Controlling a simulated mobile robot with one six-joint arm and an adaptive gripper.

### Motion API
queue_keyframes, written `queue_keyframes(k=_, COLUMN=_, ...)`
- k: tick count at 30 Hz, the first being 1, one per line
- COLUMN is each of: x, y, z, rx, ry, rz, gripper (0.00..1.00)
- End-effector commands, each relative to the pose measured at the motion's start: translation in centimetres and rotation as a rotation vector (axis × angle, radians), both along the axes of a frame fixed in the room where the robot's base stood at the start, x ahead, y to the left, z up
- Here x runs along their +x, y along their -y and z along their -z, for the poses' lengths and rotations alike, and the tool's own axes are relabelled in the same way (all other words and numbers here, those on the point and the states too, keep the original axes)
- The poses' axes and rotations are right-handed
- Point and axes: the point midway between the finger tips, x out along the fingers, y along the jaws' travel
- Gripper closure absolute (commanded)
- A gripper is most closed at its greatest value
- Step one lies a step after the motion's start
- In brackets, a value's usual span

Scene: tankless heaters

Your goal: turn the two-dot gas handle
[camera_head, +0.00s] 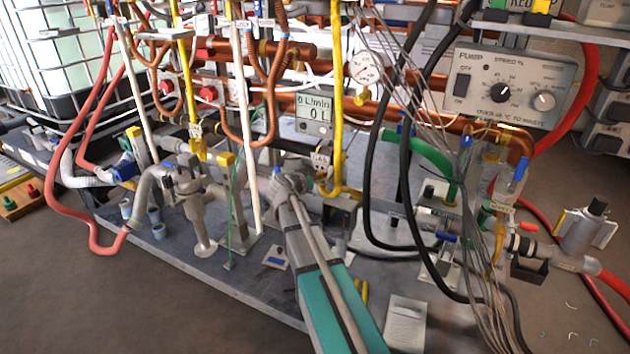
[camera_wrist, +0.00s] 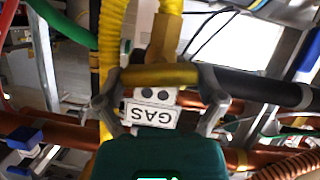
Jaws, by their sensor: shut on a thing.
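The two-dot gas handle (camera_wrist: 160,76) is a dull yellow bar lying crosswise in the wrist view. Below it are a pale plate with two dark dots (camera_wrist: 153,95) and a white GAS label (camera_wrist: 150,115), which reads upside down. My gripper (camera_wrist: 160,92) has one grey finger at each end of the bar and is shut on it. In the head view, my gripper (camera_head: 300,183) is at the end of my teal arm, low among the pipes by the yellow gas pipe (camera_head: 338,95). The handle is hard to make out there.
A flow meter (camera_head: 315,113) reading 0 L stands behind. A pump control box (camera_head: 512,85) is at upper right. Black hoses (camera_head: 407,190) and thin wires hang to the right of my arm. A white vertical pipe (camera_head: 241,110) stands close on the left.

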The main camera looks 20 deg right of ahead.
Motion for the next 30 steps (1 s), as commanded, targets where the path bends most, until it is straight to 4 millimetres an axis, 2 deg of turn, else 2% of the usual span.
queue_keyframes(k=9, x=0.02, y=0.01, z=-0.02, rx=0.126, ry=0.163, rz=-0.004, gripper=0.59)
queue_keyframes(k=19, x=0.13, y=-0.02, z=-0.02, rx=0.136, ry=0.176, rz=-0.004, gripper=0.59)
queue_keyframes(k=20, x=0.14, y=-0.03, z=-0.02, rx=0.136, ry=0.176, rz=-0.004, gripper=0.06)
queue_keyframes(k=21, x=0.14, y=-0.03, z=-0.02, rx=0.136, ry=0.176, rz=-0.004, gripper=0.0)
queue_keyframes(k=30, x=0.03, y=0.02, z=-0.03, rx=0.136, ry=0.174, rz=-0.002, gripper=0.0)
